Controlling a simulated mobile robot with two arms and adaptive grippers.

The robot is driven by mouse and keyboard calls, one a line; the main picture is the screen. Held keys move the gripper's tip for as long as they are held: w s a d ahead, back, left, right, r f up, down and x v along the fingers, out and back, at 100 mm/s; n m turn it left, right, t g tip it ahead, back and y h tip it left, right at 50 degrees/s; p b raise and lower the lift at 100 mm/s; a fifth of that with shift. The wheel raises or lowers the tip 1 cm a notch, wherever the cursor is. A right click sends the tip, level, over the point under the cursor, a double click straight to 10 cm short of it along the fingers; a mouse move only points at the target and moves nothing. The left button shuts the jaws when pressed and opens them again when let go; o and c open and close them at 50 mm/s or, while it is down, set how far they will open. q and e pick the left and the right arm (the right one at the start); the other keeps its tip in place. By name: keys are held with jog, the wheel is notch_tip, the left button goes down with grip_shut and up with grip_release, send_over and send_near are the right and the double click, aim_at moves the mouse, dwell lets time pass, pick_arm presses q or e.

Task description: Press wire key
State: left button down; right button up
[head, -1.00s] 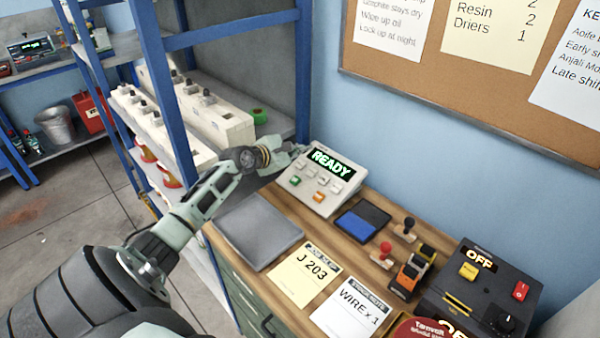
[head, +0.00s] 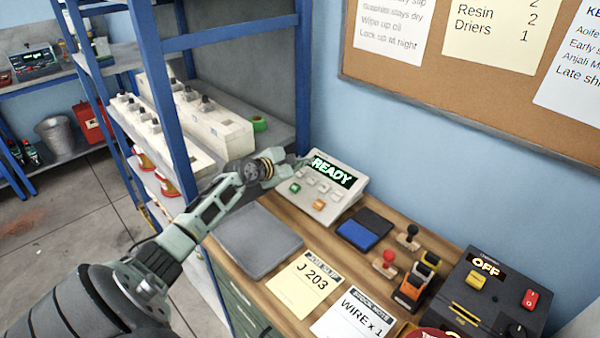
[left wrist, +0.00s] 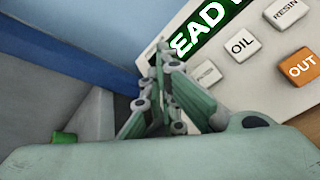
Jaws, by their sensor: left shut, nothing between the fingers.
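A cream keypad box (head: 311,209) stands at the back of the bench, its green screen reading READY. It has small pale keys, a green key and an orange key. In the left wrist view the keys OIL (left wrist: 242,42), RESIN (left wrist: 286,12) and orange OUT (left wrist: 299,66) can be read. A pale key (left wrist: 207,74) left of OIL has a label too faint to read; I cannot tell which key is wire. My left gripper (head: 303,160) is shut and empty at the screen's left end. In the left wrist view its fingers (left wrist: 160,62) overlap the box's left edge.
A grey tray (head: 258,240), a J 203 job slip (head: 305,282) and a WIRE x 1 note (head: 352,316) lie in front. An ink pad (head: 364,229), stamps (head: 385,262) and a black OFF box (head: 490,295) stand right. A blue rack post (head: 303,80) rises close left.

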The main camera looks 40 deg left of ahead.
dwell(0.8)
pick_arm(q)
jog(key=shift+f, duration=0.1)
jog(key=shift+w+f+b, duration=0.1)
jog(key=shift+f+b, duration=0.2)
jog(key=shift+b, duration=0.2)
jog(key=shift+w, duration=0.1)
jog(key=shift+w+f+b, duration=0.1)
jog(key=shift+f+b, duration=0.3)
jog(key=shift+b, duration=0.1)
jog(key=shift+r, duration=0.1)
dwell(0.6)
jog(key=shift+r+p, duration=0.4)
jog(key=shift+p, duration=0.2)
jog(key=shift+s+r, duration=0.3)
jog(key=shift+s, duration=0.05)
